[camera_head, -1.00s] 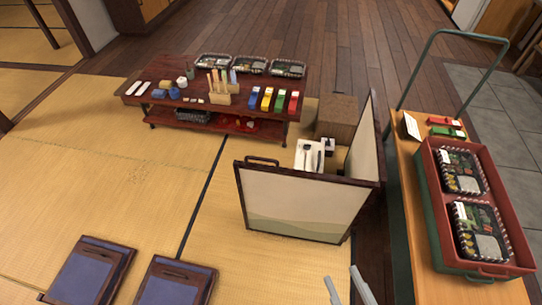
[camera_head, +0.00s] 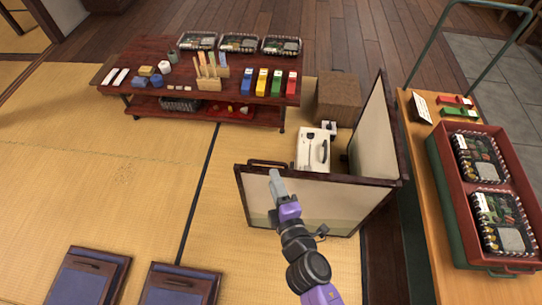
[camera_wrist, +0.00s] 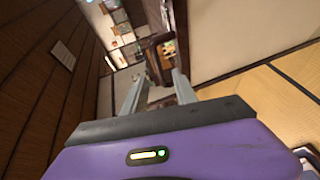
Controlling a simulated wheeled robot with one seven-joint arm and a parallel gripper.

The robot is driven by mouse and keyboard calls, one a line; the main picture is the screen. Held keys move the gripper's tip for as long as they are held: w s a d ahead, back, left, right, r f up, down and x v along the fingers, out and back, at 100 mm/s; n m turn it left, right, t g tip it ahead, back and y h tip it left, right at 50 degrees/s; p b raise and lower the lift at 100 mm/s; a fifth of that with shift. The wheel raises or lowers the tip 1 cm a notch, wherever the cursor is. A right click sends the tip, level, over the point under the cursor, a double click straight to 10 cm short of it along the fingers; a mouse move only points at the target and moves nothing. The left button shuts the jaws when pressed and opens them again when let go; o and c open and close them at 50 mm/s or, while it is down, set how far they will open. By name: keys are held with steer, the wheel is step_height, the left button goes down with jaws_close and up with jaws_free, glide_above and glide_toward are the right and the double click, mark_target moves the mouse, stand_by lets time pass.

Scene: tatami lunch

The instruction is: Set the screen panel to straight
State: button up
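The folding screen has two cream panels in dark frames. Its front panel (camera_head: 330,207) faces me and its side panel (camera_head: 376,135) runs back from the right end, so the two meet at a sharp corner. A dark handle (camera_head: 266,163) sits on the front panel's top edge near its left end. My gripper (camera_head: 273,176) is in front of the panel, just below the handle in the picture. In the wrist view my gripper (camera_wrist: 160,82) has its fingers apart, with a dark loop, seemingly the handle (camera_wrist: 158,45), between and beyond them. Contact cannot be told.
A white appliance (camera_head: 313,149) and a wooden box (camera_head: 338,98) stand behind the screen. A low table (camera_head: 115,85) with lunch items is at the back left. A wooden bench (camera_head: 424,165) with a red crate (camera_head: 446,185) is on the right.

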mark_target(268, 162)
steer(key=shift+b+x, duration=0.4)
steer(key=shift+x, duration=3.45)
steer(key=shift+c, duration=0.4)
jaws_close()
steer(key=shift+d, duration=0.1)
